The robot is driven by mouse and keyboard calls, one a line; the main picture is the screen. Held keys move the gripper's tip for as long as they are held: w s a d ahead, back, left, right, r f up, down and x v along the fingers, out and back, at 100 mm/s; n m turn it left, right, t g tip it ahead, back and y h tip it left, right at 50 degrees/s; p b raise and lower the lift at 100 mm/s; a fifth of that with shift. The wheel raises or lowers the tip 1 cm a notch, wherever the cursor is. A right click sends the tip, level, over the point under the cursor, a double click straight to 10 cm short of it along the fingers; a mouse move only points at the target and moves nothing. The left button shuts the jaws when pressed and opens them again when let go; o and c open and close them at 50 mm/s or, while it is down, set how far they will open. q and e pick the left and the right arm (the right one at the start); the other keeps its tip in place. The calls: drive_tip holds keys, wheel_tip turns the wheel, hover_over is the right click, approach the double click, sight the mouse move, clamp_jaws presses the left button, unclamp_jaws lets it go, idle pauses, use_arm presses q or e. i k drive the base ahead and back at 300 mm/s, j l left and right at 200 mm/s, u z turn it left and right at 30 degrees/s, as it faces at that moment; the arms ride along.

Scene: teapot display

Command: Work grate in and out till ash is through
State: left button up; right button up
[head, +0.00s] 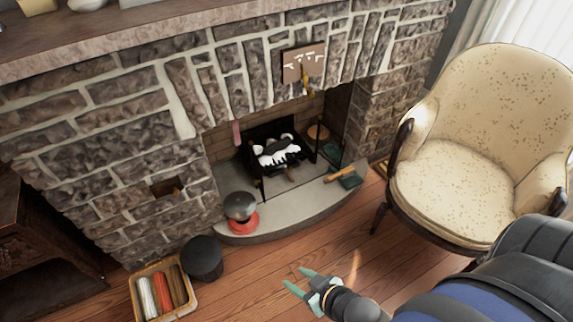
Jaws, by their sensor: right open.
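The black grate (262,133) sits inside the stone fireplace opening. Whitish lumps, which may be ash or burnt logs (278,152), lie in it. A small part sticks out at its front, too small to make out. Whether any ash lies beneath the grate cannot be told. My right gripper (296,277) is open and empty over the wooden floor, in front of the hearth and well apart from the grate. My left gripper is not in view.
A black bucket (203,260) and a basket (190,310) stand at left. An armchair (455,195) stands at right. The floor between is clear.

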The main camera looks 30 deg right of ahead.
sight(266, 160)
drive_tip(key=i+l+u, duration=0.25)
drive_tip(key=l, duration=0.3)
drive_tip(key=i+l+u, duration=0.25)
drive_tip(key=l, duration=0.4)
drive_tip(key=i, duration=0.05)
